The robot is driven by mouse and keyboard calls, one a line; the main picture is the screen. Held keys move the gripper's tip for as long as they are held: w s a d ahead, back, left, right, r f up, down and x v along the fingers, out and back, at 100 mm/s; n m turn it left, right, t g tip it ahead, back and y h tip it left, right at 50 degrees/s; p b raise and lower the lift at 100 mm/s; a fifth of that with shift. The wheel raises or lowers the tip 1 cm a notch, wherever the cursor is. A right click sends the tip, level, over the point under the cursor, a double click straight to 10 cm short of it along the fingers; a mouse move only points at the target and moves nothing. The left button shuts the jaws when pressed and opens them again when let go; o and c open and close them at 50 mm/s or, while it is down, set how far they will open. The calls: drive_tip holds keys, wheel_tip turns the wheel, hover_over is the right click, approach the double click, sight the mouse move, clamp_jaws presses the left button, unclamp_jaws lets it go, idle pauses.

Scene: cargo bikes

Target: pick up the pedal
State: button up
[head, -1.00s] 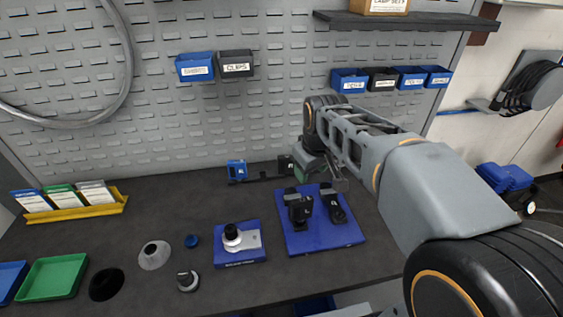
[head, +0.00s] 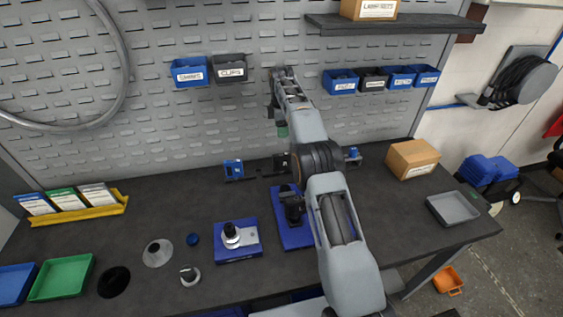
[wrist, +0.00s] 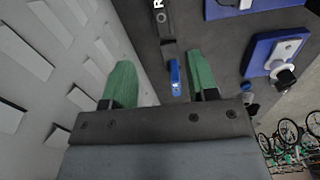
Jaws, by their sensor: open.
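My gripper (wrist: 159,57) is open, with green fingers and nothing between them. In the head view it is high near the pegboard, above the back of the bench, with one green finger (head: 282,131) showing. No part is clearly marked as the pedal. A blue holder (head: 233,169) and a black one (head: 280,162) stand at the bench's back. A small blue part (wrist: 175,76) appears beyond the fingers in the wrist view, apart from them. A black part (head: 292,207) stands on the blue mat (head: 299,241); my arm hides much of the mat.
A blue tray (head: 222,256) with a silver block stands left of the mat. Loose round parts and a green tray (head: 60,279) are further left. A cardboard box (head: 412,159) and grey tray (head: 453,208) are at right. Pegboard bins (head: 341,83) and a shelf (head: 395,24) are above.

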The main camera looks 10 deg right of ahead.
sight(281, 154)
wheel_tip(281, 154, down, 8)
drive_tip(key=shift+f+b, duration=0.15)
drive_tip(key=shift+b, duration=0.3)
drive_tip(key=shift+a+f+p, duration=0.1)
drive_tip(key=shift+f+p, duration=0.65)
drive_tip(key=shift+f, duration=2)
clamp_jaws()
